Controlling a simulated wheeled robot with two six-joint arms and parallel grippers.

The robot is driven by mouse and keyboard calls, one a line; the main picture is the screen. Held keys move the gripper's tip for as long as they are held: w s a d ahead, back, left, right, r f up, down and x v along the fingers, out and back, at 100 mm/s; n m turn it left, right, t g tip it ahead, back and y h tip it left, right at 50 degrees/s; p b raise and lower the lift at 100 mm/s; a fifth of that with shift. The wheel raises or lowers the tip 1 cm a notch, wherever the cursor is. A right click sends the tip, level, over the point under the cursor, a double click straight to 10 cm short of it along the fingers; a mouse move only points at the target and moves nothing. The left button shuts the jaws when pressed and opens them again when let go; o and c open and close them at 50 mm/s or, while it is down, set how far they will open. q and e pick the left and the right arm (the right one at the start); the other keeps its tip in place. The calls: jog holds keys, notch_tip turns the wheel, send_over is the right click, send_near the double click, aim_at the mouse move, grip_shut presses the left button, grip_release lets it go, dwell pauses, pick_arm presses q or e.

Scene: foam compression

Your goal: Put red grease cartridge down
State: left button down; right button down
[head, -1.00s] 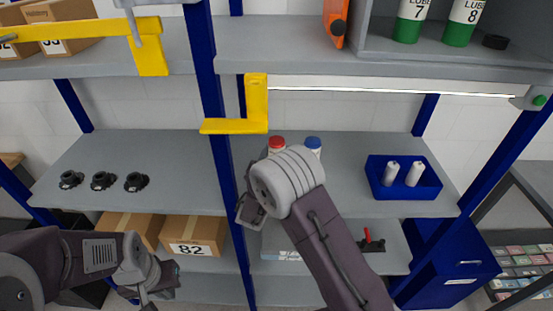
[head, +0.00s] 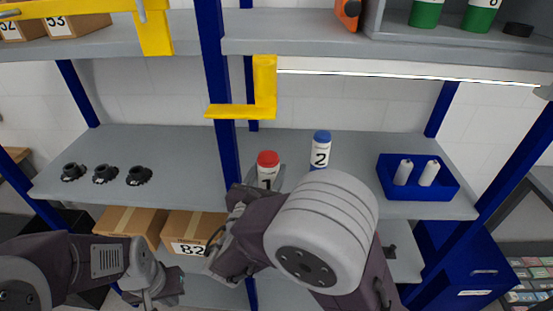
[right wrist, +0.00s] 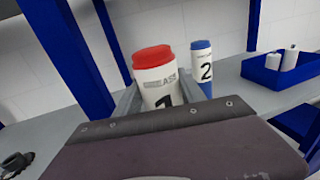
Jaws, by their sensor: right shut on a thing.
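The red grease cartridge is a white cylinder with a red cap and a "1" (head: 267,168). It stands upright over the middle shelf, and also shows in the right wrist view (right wrist: 155,80). My right gripper (right wrist: 160,98) is shut on it, one finger on each side. The cartridge's lower part is hidden by my gripper, so I cannot tell whether it touches the shelf. A blue-capped cartridge marked "2" (head: 320,150) stands just to its right on the shelf (head: 190,150). My left gripper (head: 165,296) is low at the left; its fingers are not clear.
A blue bin (head: 418,192) with two white cylinders stands on the right of the shelf. Black round parts (head: 105,174) stand at the left. A blue upright (head: 213,80) and a yellow bracket (head: 262,95) are close left of the cartridge. Boxes (head: 190,230) lie below.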

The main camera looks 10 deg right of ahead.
jog(key=shift+v, duration=1.3)
pick_arm(q)
jog(key=shift+f, duration=0.3)
